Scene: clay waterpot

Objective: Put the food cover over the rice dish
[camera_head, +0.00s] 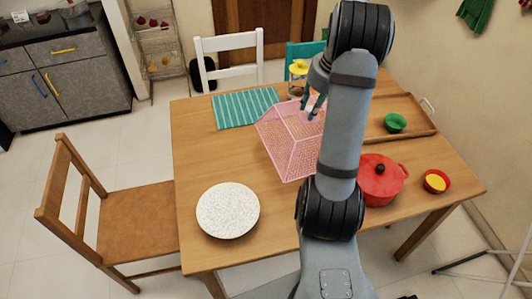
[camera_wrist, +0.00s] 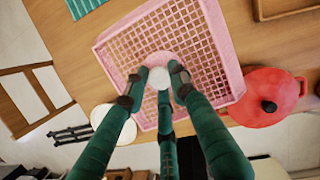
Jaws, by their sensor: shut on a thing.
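The pink mesh food cover (camera_head: 287,152) is in the middle of the table, partly hidden by my arm in the head view. In the wrist view the cover (camera_wrist: 205,40) fills the middle, with its pale top knob (camera_wrist: 159,78) between my fingers. My gripper (camera_head: 313,105) is shut on the food cover at its top, and the fingers (camera_wrist: 160,84) close around the knob. I cannot tell for sure whether the cover's rim is off the table. The rice dish (camera_head: 228,210), a round white speckled plate, lies uncovered at the table's front left, apart from the cover.
A teal striped mat (camera_head: 245,108) lies behind the cover. A red lidded pot (camera_head: 381,184), a small red bowl with yellow contents (camera_head: 436,182) and a wooden tray (camera_head: 415,112) with a green bowl (camera_head: 395,123) are to the right. Bare table lies between cover and dish.

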